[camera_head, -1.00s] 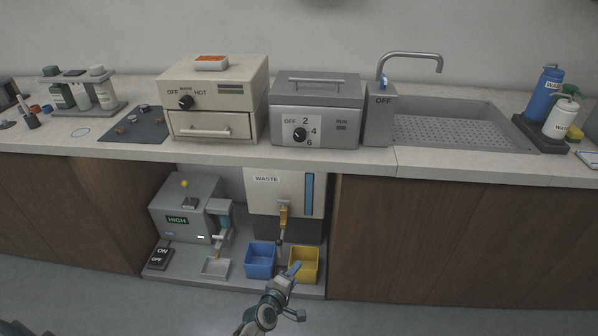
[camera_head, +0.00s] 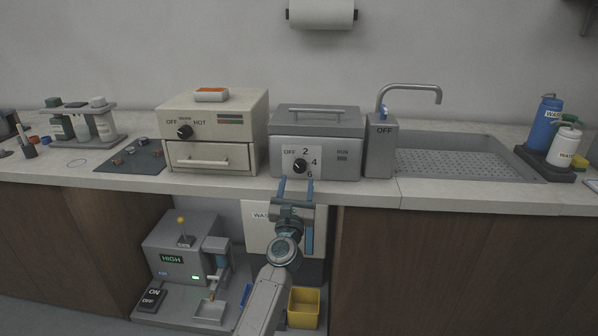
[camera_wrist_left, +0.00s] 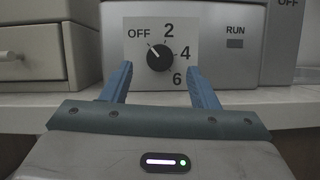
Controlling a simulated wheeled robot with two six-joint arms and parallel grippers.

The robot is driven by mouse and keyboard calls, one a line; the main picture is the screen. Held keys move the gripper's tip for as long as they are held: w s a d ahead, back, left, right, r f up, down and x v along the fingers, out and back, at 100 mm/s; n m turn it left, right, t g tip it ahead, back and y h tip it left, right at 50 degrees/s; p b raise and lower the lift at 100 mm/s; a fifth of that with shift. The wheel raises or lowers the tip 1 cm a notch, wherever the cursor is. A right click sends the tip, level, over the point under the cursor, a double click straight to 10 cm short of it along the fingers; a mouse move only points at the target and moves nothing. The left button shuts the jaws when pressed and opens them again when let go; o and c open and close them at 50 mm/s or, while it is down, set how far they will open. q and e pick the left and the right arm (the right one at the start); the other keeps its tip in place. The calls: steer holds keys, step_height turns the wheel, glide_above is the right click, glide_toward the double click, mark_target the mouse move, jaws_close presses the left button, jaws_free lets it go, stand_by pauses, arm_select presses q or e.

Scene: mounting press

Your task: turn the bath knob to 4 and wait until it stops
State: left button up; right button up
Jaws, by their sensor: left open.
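The bath (camera_head: 316,118) is a grey lidded box on the counter. Its black knob (camera_head: 300,166) sits on a white dial plate marked OFF, 2, 4 and 6. In the left wrist view the knob (camera_wrist_left: 159,57) has its white mark pointing up and left, towards OFF. My left gripper (camera_head: 297,181) is open and empty, just in front of and slightly below the knob. In the left wrist view its blue fingers (camera_wrist_left: 160,72) stand on either side of the knob, apart from it. The RUN window (camera_wrist_left: 235,44) looks dark. My right gripper is not in view.
A cream oven (camera_head: 212,155) with a drawer stands left of the bath. A grey tap block (camera_head: 380,150) and sink (camera_head: 470,140) are to the right. Below the counter are a grey press (camera_head: 180,250), a waste unit (camera_head: 255,235) and a yellow bin (camera_head: 303,308).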

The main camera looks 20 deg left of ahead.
mark_target(299, 169)
arm_select(q)
steer(key=x, duration=0.5)
steer(key=shift+w, duration=0.1)
steer(key=c, duration=1)
